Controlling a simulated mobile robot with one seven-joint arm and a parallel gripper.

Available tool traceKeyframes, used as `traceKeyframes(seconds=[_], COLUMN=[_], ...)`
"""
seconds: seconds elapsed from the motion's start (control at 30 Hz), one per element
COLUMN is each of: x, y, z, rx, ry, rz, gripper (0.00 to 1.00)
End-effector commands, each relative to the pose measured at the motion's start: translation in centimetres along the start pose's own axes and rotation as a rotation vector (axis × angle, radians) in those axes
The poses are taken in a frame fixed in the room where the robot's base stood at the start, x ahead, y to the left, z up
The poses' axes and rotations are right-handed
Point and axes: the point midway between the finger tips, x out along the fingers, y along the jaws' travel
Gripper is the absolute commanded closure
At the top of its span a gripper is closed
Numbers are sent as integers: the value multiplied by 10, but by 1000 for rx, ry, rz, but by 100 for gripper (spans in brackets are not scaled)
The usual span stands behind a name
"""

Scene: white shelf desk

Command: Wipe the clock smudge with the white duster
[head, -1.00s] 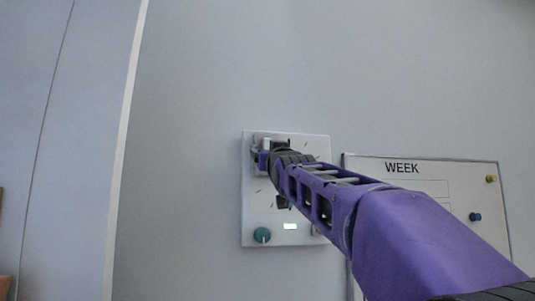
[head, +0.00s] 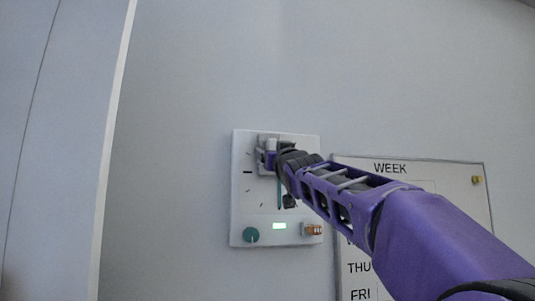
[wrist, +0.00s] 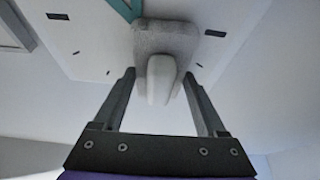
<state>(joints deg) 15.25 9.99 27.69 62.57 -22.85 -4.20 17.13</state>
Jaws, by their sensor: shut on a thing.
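The white clock panel (head: 240,200) is on the wall, with dark tick marks and a teal hand (head: 280,192). My gripper (head: 269,152) is at the panel's upper part, its jaws partly hidden by my own wrist. In the wrist view, my gripper (wrist: 159,75) is shut on the pale handle of the white duster (wrist: 162,40). The duster's wide pad faces the clock panel, which also shows in the wrist view (wrist: 85,40). The pad looks against or very close to the panel; I cannot tell which. I see no clear smudge; the pad covers part of the face.
A whiteboard marked WEEK (head: 440,180) with a yellow magnet (head: 476,180) hangs at right, partly behind my arm. The wall above is bare.

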Motion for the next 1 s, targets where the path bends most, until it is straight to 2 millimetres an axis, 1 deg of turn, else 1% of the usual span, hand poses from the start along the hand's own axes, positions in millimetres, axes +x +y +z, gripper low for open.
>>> traceKeyframes(seconds=[0.13, 0.47, 0.6, 0.77, 1.0], x=[1, 2, 3, 2, 1], y=[6, 33, 38, 36, 13], z=[2, 3, 3, 3, 4], rx=[0, 0, 1, 0, 2], ry=[-1, -2, -2, -1, 2], rz=[1, 3, 2, -1, -6], gripper=[70, 70, 70, 70, 70])
